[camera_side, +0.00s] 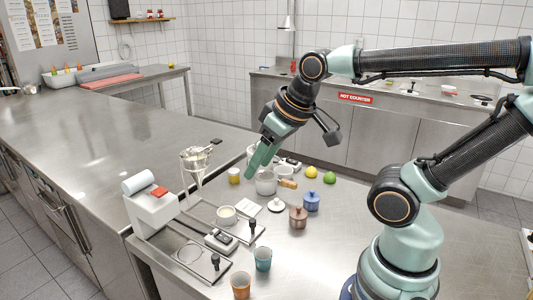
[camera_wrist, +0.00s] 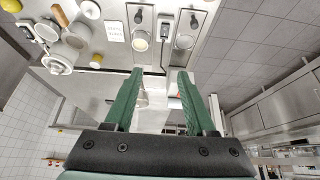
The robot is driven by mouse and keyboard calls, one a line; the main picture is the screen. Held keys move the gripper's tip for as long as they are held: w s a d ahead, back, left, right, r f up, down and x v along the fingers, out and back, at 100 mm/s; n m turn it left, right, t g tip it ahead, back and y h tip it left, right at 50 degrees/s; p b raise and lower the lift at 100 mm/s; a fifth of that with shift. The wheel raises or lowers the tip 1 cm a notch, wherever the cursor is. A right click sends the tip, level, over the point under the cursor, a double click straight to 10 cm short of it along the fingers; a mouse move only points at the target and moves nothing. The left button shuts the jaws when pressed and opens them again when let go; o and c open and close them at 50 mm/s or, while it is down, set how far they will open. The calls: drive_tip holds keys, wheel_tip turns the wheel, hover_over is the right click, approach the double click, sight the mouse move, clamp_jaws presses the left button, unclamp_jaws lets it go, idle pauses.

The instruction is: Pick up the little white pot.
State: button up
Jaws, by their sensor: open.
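The little white pot (camera_side: 266,187) stands on the steel counter, with a wooden handle pointing right; it also shows at the upper left in the wrist view (camera_wrist: 76,38). My gripper (camera_side: 257,167) points down and left, above and just behind the pot in the side view, and overlaps its rear edge in the picture. The two green fingers (camera_wrist: 160,75) are apart with nothing held between them. In the wrist view the pot lies well left of the fingers, outside the gap. A white lid-like piece (camera_side: 276,205) lies in front of the pot.
A lemon (camera_side: 311,172), a lime (camera_side: 330,178), a blue pot (camera_side: 311,202) and a brown pot (camera_side: 298,217) are to the right. A glass stand (camera_side: 195,165) rises at left.

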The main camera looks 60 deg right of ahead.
drive_tip(key=o, duration=0.6)
drive_tip(key=shift+o, duration=0.2)
drive_tip(key=m+g, duration=0.5)
drive_tip(key=m, duration=1.3)
hover_over(225, 211)
drive_tip(key=s+a, duration=0.2)
wheel_tip(225, 211, down, 9)
wheel_tip(225, 211, down, 14)
drive_tip(key=shift+w+d+f, duration=0.15)
drive_tip(key=shift+f, duration=0.1)
